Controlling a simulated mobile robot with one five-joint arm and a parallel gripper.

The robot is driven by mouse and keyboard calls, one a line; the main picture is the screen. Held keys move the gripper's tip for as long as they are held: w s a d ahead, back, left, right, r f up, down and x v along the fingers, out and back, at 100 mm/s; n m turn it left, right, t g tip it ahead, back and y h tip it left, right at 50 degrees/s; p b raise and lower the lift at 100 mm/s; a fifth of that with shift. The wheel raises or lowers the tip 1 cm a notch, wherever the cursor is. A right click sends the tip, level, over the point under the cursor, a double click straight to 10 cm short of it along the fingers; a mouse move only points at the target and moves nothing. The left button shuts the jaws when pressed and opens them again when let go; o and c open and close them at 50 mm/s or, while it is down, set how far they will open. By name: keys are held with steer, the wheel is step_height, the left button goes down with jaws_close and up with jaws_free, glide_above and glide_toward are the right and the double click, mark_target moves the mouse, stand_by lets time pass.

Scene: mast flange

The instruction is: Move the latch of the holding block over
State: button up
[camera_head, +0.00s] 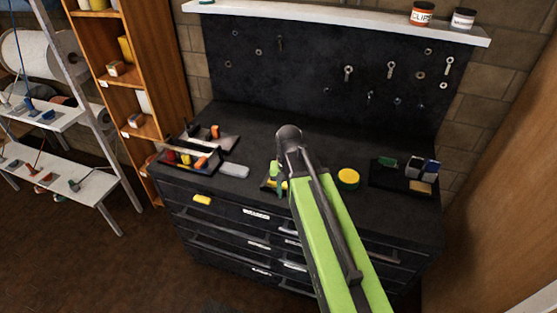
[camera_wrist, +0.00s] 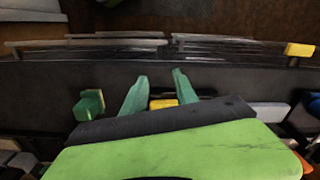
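The holding block (camera_head: 266,184) appears to be the small dark piece on the bench top, partly hidden by my gripper and arm. A small yellow part, which may be its latch (camera_head: 284,186), shows at the block. In the wrist view a yellow piece (camera_wrist: 163,104) shows between the bases of my green fingers, partly covered by my wrist. My gripper (camera_wrist: 160,75) is open, its two fingers apart. In the head view my gripper (camera_head: 278,177) is over the block. I cannot tell whether a finger touches the latch.
A yellow round item (camera_head: 348,178) sits right of my arm. A dark tray (camera_head: 388,180) with small items is farther right. A tool board (camera_head: 320,75) stands behind.

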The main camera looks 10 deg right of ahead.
steer(key=w+r+m+p, duration=0.3)
steer(key=w+r+p, duration=1.3)
steer(key=w+r, duration=0.15)
steer(key=f+b, duration=1.8)
steer(key=shift+w+d+f, duration=0.1)
steer(key=shift+w+d, duration=0.05)
steer(key=shift+d, duration=0.05)
jaws_close()
